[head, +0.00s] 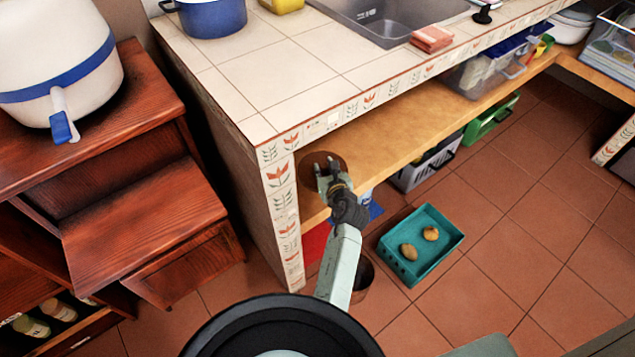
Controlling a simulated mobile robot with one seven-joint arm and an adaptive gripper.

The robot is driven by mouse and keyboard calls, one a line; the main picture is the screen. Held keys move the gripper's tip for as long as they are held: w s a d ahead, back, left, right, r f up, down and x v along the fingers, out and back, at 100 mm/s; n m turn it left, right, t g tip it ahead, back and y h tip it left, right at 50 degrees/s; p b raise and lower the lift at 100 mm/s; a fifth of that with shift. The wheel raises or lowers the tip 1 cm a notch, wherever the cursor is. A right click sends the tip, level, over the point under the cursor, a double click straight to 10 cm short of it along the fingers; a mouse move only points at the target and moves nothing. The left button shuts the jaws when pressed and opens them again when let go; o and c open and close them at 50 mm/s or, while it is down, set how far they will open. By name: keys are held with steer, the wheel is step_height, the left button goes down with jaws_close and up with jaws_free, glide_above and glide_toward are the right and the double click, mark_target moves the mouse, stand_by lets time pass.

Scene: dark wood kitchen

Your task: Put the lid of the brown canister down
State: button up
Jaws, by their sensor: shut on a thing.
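The brown round lid (306,174) is at the left end of the wooden shelf under the tiled counter. My gripper (326,165) is shut on it, with its fingers over the disc. I cannot tell whether the lid touches the shelf or is held just above it. A brown cylinder (365,281), which looks like the canister, stands on the floor below, partly hidden by my arm.
The shelf (400,135) is bare to the right of the lid. The tiled counter (270,90) overhangs it, with its tiled side wall at left. A teal tray (393,262) with potato-like items sits on the floor. A wooden cabinet (140,225) stands left.

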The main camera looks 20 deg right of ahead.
step_height(320, 180, down, 7)
steer(key=shift+r+b, duration=0.1)
steer(key=shift+b, duration=0.25)
steer(key=shift+f, duration=0.2)
steer(key=o, duration=1)
steer(key=shift+r, duration=0.2)
steer(key=v, duration=1.2)
steer(key=shift+s+d+f, duration=0.1)
